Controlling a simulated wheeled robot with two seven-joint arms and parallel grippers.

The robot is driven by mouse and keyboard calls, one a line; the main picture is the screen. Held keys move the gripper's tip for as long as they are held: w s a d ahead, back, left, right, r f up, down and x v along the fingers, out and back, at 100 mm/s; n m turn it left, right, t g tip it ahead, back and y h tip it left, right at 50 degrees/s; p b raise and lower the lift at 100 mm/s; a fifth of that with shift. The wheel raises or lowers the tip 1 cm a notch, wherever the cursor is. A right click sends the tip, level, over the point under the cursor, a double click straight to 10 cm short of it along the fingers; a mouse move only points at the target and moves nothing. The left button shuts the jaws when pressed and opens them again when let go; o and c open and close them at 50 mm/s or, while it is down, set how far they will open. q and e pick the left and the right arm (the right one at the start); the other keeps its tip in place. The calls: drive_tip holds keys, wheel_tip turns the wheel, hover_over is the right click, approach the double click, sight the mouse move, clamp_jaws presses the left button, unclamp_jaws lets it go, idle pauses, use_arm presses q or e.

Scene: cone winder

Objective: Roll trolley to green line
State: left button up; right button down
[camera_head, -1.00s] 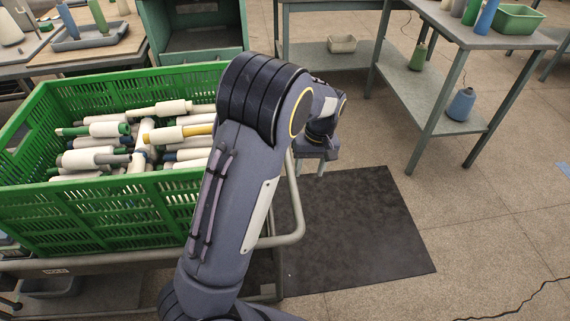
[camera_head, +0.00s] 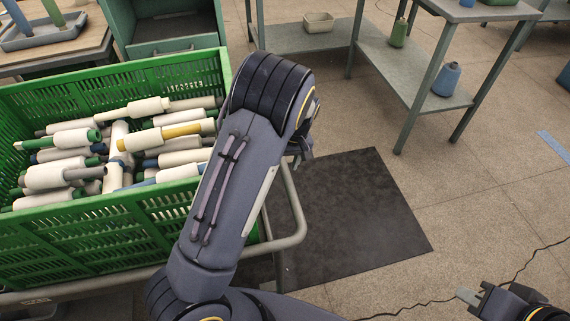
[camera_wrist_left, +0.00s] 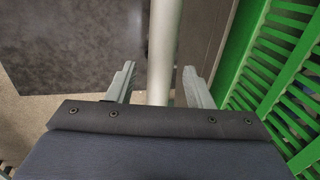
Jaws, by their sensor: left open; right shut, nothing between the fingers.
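The trolley is a grey tubular frame with a bent rail (camera_head: 297,212) at its right end, and it bears a green crate (camera_head: 110,222). My left gripper (camera_head: 300,152) is at the far side of that rail, partly hidden behind my left arm. In the left wrist view the left gripper (camera_wrist_left: 160,85) is open, with its fingers on either side of the pale rail tube (camera_wrist_left: 164,45). Contact cannot be told. My right gripper (camera_head: 478,298) is shut and empty above the floor at lower right. No green line can be made out.
The crate holds several yarn cones and bobbins (camera_head: 165,137). A dark mat (camera_head: 345,220) lies right of the trolley. A grey table (camera_head: 420,75) with shelves stands behind it. A cable (camera_head: 420,302) and a blue floor mark (camera_head: 553,145) are at right.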

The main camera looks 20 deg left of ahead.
use_arm(q)
drive_tip(key=shift+f, duration=0.15)
clamp_jaws()
drive_tip(key=shift+a, duration=0.1)
